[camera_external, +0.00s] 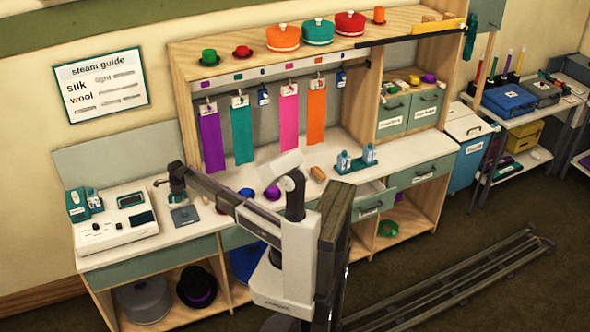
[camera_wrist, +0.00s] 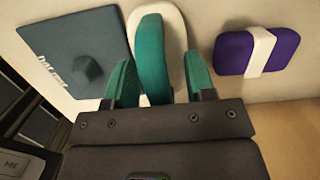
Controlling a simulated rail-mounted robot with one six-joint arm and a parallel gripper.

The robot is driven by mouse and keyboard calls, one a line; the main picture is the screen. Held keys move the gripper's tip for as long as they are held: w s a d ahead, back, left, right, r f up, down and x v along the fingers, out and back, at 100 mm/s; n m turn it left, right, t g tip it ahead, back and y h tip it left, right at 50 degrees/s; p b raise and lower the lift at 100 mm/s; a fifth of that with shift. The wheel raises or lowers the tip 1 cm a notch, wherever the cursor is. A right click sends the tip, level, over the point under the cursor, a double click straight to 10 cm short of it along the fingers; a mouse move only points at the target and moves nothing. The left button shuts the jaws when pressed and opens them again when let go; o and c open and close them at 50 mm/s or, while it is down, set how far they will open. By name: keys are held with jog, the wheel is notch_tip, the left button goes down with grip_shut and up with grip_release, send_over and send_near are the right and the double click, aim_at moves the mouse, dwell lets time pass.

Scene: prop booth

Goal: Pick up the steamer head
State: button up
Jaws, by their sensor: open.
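In the wrist view, a teal curved handle on a cream oval body (camera_wrist: 174,27), which looks like the steamer head, lies on the white counter. My gripper (camera_wrist: 160,76) is open, with its teal-padded fingers on either side of the handle. Gaps show on both sides of the handle; I cannot tell how deep it sits between the fingers. In the external view, my gripper (camera_external: 177,194) is low over the left part of the counter, and I cannot make out the steamer head clearly there.
A dark flat pad (camera_wrist: 70,45) with lettering lies left of the handle; it also shows in the external view (camera_external: 185,216). A purple block with a white band (camera_wrist: 232,52) lies to the right. A white console (camera_external: 115,222) stands left on the counter (camera_external: 195,233).

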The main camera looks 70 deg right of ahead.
jog(key=shift+r, duration=0.15)
jog(key=shift+c, duration=0.2)
grip_shut()
